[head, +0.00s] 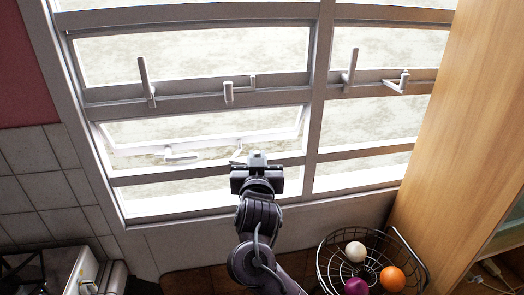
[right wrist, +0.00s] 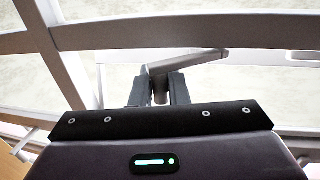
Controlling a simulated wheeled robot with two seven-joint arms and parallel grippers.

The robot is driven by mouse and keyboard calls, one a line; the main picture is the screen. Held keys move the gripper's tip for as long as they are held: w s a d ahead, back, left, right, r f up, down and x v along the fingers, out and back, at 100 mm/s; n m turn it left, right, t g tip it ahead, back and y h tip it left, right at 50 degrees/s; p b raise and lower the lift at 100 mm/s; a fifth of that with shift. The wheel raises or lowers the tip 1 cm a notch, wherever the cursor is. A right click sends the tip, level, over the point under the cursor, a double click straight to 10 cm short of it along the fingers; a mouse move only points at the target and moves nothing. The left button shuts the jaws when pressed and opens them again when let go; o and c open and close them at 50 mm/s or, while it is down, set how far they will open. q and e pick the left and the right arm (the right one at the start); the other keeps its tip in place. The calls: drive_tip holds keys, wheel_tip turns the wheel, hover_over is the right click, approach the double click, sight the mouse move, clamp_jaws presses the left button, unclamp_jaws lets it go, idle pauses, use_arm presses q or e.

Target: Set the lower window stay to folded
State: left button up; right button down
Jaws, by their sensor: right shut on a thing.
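The lower window stay (right wrist: 190,62) is a short grey bar with a peg (right wrist: 160,86) at one end, seen in the right wrist view. My right gripper (right wrist: 159,90) is shut on it, with a finger on each side of the peg. From there the bar slants up to the right. In the head view my right gripper (head: 256,158) is at the bottom of the lower left window sash (head: 205,142) and hides most of the stay; a small pale piece (head: 237,152) shows beside it. My left gripper is not in view.
The lower sash stands tilted open. Another stay (head: 229,93) and upright handles (head: 146,80) (head: 350,72) are on the crossbar above. A wire basket (head: 322,262) with several balls stands at the lower right, beside a wooden cabinet (head: 455,130).

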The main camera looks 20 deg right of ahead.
drive_tip(key=shift+s+a+r+m+g+h+p, duration=0.2)
drive_tip(key=shift+a+r+m+g+h+p, duration=0.1)
drive_tip(key=shift+m+h+p, duration=0.3)
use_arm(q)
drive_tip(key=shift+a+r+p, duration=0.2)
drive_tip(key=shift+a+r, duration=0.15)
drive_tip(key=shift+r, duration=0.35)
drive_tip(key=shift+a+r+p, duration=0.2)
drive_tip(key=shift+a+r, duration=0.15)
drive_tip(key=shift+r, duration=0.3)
use_arm(e)
drive_tip(key=shift+s+f+m+h, duration=0.2)
drive_tip(key=shift+m+h, duration=0.1)
drive_tip(key=shift+h, duration=0.4)
